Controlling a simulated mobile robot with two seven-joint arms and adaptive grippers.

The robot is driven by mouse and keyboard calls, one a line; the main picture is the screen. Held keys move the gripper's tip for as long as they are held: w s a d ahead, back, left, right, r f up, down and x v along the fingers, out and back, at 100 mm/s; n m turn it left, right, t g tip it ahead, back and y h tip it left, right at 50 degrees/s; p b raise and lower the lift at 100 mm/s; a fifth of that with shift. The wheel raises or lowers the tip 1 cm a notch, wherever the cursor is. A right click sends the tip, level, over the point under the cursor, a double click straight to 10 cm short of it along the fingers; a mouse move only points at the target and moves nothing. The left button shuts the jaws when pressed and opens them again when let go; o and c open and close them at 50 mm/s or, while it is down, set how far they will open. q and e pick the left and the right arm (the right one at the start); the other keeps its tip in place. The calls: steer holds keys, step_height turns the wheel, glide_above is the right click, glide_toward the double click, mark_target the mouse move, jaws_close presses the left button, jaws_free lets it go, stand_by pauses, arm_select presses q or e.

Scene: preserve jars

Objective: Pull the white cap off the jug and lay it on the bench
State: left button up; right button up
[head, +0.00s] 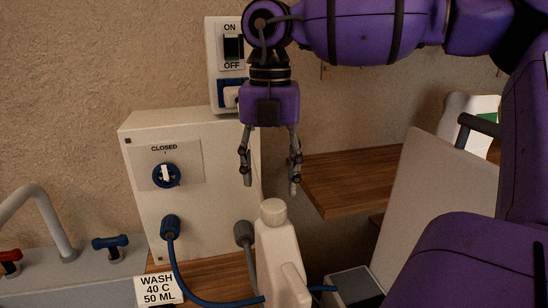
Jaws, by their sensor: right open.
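The white jug (275,256) stands upright at the bottom centre, its lower part cut off by the picture edge. Its round white cap (273,212) sits on the neck. My right gripper (270,188) points down above the cap, open and empty. Its two fingers hang to either side, with a small gap above the cap, and do not touch it. The wooden bench (216,278) shows behind and left of the jug. My left gripper is not in view.
A white box with a blue dial (166,175) stands behind. A blue hose (190,291) runs past the jug. A label card (159,290), grey tap (50,215) and blue valve handle (110,243) are at left. A wooden shelf (350,180) and pale panel (430,200) are at right.

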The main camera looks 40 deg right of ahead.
mark_target(271, 205)
steer(key=shift+w+d+r, duration=0.1)
steer(key=shift+d, duration=0.05)
step_height(271, 205, down, 6)
steer(key=shift+f, duration=0.8)
steer(key=shift+c, duration=0.3)
